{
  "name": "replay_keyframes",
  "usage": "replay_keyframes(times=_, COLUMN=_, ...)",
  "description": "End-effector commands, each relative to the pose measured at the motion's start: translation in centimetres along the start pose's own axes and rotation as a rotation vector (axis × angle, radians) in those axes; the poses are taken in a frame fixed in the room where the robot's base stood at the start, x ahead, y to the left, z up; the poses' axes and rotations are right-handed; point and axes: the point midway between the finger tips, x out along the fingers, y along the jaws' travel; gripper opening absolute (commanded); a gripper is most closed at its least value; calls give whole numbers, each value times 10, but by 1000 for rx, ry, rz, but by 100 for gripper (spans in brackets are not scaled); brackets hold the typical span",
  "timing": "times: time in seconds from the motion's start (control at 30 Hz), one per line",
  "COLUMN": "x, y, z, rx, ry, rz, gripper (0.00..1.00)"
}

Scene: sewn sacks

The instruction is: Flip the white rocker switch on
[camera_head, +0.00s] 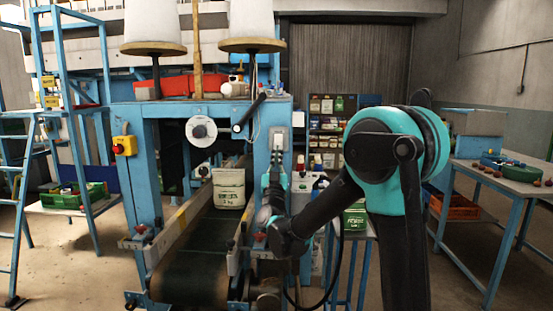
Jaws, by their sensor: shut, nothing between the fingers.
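A white rocker switch (279,138) is on the front of the blue right-hand post of the sewing machine frame. It is small here, and I cannot tell which way its rocker is tilted. My gripper (275,160) is just below the switch in the picture, pointing up and away along the post. It is shut and empty. I cannot tell from this view whether the fingertips touch the post or the switch. My arm comes in from the right and hides the lower part of the post.
A white sack (229,188) stands on the dark conveyor belt (203,260) left of my gripper. A yellow box with a red button (125,146) is on the left post. Two thread cones (251,18) stand on top. A blue table (512,180) is at the right.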

Motion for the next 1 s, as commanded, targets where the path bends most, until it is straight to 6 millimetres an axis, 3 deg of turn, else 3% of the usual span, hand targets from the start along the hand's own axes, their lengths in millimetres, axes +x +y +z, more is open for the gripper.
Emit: replay_keyframes(times=1.0, x=8, y=7, z=12, rx=-1, ry=6, rz=2, gripper=0)
